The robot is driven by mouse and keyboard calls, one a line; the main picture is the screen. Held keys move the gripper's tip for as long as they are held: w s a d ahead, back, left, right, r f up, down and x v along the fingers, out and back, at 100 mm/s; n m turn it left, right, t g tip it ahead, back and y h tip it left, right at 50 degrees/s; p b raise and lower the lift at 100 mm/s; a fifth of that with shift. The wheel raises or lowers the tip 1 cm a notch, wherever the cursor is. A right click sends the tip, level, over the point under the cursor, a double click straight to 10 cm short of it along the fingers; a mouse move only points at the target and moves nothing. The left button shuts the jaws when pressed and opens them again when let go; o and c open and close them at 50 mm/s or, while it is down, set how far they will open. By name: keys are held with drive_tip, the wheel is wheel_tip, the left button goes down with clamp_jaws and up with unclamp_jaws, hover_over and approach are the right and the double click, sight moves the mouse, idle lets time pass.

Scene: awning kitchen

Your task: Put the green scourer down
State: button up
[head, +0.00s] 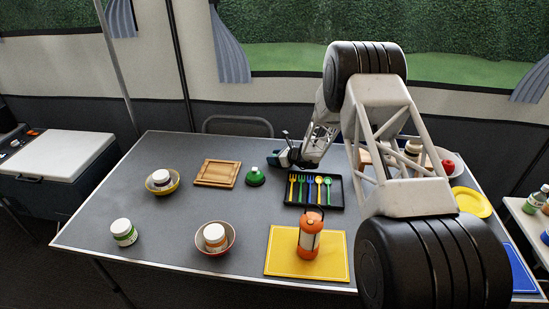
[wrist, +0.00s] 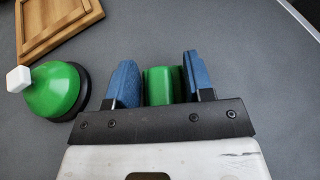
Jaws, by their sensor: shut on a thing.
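The green scourer (wrist: 160,86) sits between the two blue finger pads of my gripper (wrist: 160,80) in the wrist view. My gripper is shut on it. In the head view my gripper (head: 280,158) is over the back middle of the grey table (head: 170,215), behind a green dome with a white knob (head: 255,177). The dome also shows just left of the fingers in the wrist view (wrist: 53,92), apart from them. The scourer is not clearly visible in the head view. I cannot tell whether it touches the table.
A wooden board (head: 216,173) lies left of the dome. A black tray (head: 318,203) with coloured cutlery is to the right. An orange lantern (head: 310,236) stands on a yellow mat (head: 280,262). Bowls (head: 229,243) holding jars stand at left and front. Bare table shows beyond my fingers.

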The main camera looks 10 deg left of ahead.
drive_tip(key=shift+f, duration=0.15)
drive_tip(key=o, duration=0.9)
drive_tip(key=shift+r, duration=0.2)
drive_tip(key=shift+s+d+r, duration=0.15)
drive_tip(key=shift+d, duration=0.25)
drive_tip(key=v, duration=1.1)
drive_tip(key=shift+s, duration=0.1)
